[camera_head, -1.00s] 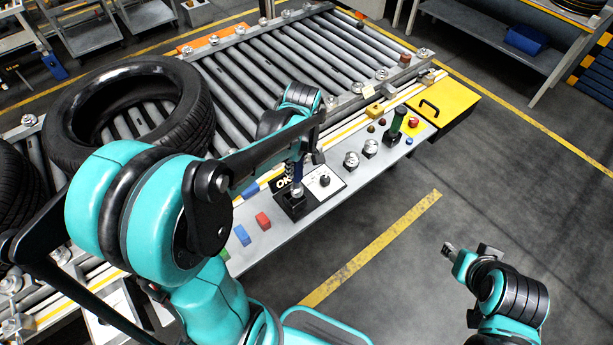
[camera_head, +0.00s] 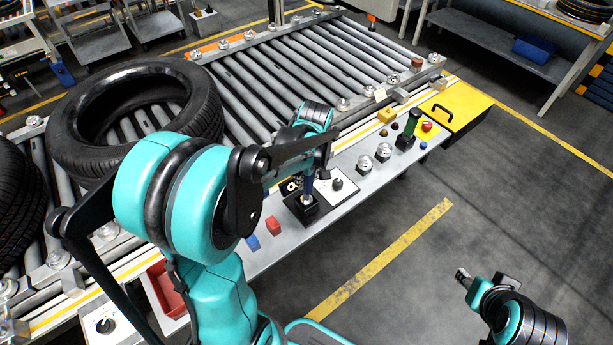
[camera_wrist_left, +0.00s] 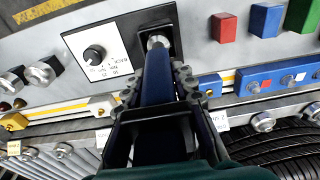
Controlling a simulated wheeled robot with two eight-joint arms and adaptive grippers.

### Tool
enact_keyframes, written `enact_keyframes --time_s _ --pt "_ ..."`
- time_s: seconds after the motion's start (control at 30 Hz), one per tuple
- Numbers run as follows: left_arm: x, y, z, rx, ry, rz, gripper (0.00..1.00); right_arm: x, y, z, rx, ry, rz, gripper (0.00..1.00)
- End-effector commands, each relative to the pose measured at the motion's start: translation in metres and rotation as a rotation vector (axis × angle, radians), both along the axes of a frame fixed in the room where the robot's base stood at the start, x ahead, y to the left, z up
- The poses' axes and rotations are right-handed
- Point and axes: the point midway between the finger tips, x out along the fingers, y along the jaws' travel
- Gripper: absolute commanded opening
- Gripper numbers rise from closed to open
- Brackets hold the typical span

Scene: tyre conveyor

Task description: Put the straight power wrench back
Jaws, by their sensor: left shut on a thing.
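The straight power wrench is the blue tool (camera_wrist_left: 157,78) with a silver end in the left wrist view. It also shows upright in the head view (camera_head: 308,188). My left gripper (camera_wrist_left: 158,88) is shut on its body. The silver end is at the square black holder (camera_wrist_left: 178,27), which also shows in the head view (camera_head: 300,213). How deep the end sits in the holder cannot be told. The arm partly hides the tool in the head view. My right gripper (camera_head: 462,276) is apart at lower right, with its jaw state unclear.
Beside the holder is a white dial panel (camera_wrist_left: 105,47). Tyres (camera_head: 135,105) lie on the roller conveyor behind.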

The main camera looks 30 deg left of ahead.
Motion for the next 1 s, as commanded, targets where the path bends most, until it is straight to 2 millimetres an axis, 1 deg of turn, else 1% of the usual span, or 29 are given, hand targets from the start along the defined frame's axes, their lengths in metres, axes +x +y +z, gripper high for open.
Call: enact_keyframes --time_s 0.03,0.1,0.53,1.0 --pt "0.000 0.000 -0.005 0.000 0.000 0.000 0.00 0.000 0.000 -0.004 0.000 0.000 0.000 0.40" --pt "0.000 0.000 -0.007 0.000 0.000 0.000 0.00 0.000 0.000 -0.006 0.000 0.000 0.000 0.40" --pt "0.000 0.000 -0.007 0.000 0.000 0.000 0.00 0.000 0.000 -0.006 0.000 0.000 0.000 0.40" --pt "0.000 0.000 -0.015 0.000 0.000 0.000 0.00 0.000 0.000 -0.012 0.000 0.000 0.000 0.40"
